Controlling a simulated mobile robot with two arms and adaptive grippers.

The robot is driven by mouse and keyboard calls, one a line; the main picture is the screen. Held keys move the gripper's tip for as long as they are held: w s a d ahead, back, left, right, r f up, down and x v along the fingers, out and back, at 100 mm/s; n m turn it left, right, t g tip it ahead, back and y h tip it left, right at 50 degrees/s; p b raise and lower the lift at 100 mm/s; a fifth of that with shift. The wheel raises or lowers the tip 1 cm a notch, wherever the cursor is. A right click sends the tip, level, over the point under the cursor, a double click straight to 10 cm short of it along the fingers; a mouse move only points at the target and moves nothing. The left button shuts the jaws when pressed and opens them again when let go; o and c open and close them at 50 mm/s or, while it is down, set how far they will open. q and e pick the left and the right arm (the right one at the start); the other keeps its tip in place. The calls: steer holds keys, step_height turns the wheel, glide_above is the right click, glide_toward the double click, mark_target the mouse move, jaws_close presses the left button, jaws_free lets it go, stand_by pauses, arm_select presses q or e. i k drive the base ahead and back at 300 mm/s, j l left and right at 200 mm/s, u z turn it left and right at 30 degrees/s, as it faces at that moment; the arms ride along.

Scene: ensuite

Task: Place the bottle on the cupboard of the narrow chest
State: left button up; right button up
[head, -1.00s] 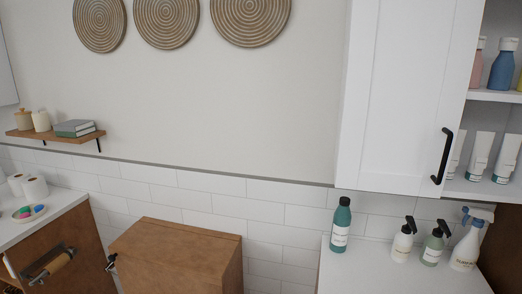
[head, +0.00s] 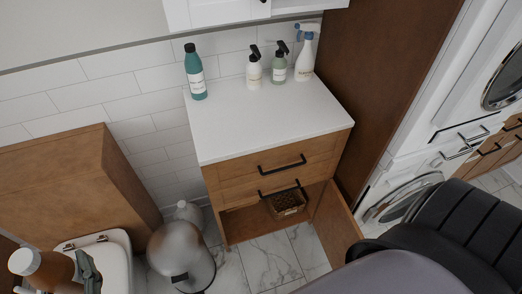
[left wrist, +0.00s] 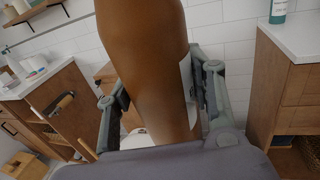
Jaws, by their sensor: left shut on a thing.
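A brown bottle (head: 48,270) with a white cap is at the lower left of the head view. My left gripper (head: 68,274) is shut on it. In the left wrist view the brown bottle (left wrist: 145,60) fills the space between the fingers; a white label edge shows. The narrow chest (head: 262,130) has a white top and drawers with black handles. Its lower cupboard (head: 242,222) is open, with the door (head: 335,225) swung out and a woven basket (head: 287,203) inside. The held bottle is well left of the chest. My right gripper is out of view.
A teal bottle (head: 195,73) and several pump and spray bottles stand along the back of the chest top; its front is clear. A metal bin (head: 182,258) and a toilet (head: 105,262) lie between bottle and chest. A washer (head: 405,200) is at the right.

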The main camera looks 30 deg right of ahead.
mark_target(239, 224)
steer(key=k+z, duration=0.3)
steer(key=k+l+z, duration=0.1)
steer(key=z, duration=0.2)
steer(key=l+z, duration=0.1)
steer(key=z, duration=0.85)
